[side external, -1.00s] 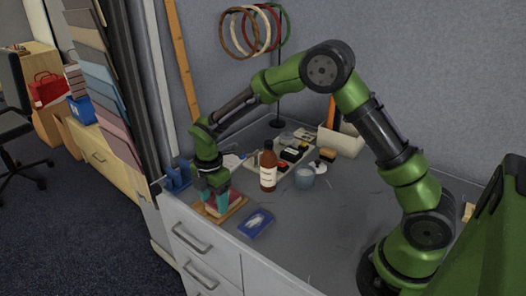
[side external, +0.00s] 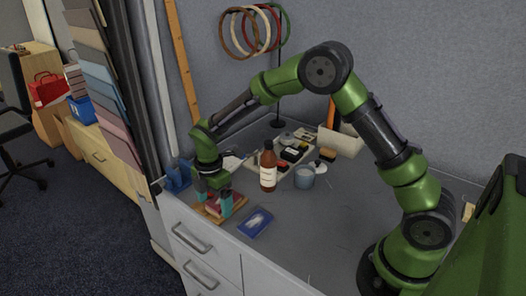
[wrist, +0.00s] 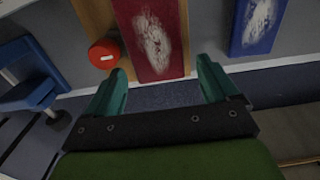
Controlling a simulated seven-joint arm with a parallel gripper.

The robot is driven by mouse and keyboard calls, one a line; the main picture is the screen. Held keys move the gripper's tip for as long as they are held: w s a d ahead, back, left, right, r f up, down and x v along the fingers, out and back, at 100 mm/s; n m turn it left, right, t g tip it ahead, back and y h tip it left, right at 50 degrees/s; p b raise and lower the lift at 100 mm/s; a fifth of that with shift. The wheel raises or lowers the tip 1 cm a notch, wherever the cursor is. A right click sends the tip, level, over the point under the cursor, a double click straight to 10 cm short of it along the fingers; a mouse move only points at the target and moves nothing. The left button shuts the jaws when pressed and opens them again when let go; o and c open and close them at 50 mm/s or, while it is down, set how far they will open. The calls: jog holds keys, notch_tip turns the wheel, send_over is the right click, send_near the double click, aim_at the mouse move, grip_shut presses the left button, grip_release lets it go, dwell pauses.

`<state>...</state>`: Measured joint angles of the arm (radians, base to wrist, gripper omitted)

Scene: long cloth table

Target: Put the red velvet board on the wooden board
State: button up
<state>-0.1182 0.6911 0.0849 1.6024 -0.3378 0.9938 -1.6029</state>
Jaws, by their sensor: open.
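The red velvet board (wrist: 155,38) has a pale patch on its face and lies on the wooden board (wrist: 95,14), with wood showing on both sides of it in the wrist view. In the side view the red board (side external: 214,209) shows between my fingers, above the wooden board (side external: 239,207) at the table's front left corner. My gripper (side external: 214,199) points down there and is open, one finger on each side of the red board. In the wrist view my gripper (wrist: 162,76) has its fingers spread with nothing clamped.
A blue board (side external: 255,222) with a pale patch lies just right. A brown bottle (side external: 268,170) and grey cup (side external: 304,177) stand behind. The front right table is clear.

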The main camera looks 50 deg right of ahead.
notch_tip(320, 180, up, 16)
jog(key=s+d+r+m+t, duration=0.1)
jog(key=s+r+m+t, duration=0.1)
jog(key=s+m, duration=0.5)
jog(key=s+d+r+m+t+y, duration=0.1)
jog(key=s+d+r+m+t, duration=0.1)
jog(key=s+m, duration=0.5)
jog(key=s+d+r+m+t+y, duration=0.1)
jog(key=s+d+r+m+t, duration=0.1)
jog(key=s+m, duration=0.6)
jog(key=shift+s+t, duration=0.3)
jog(key=shift+t, duration=0.3)
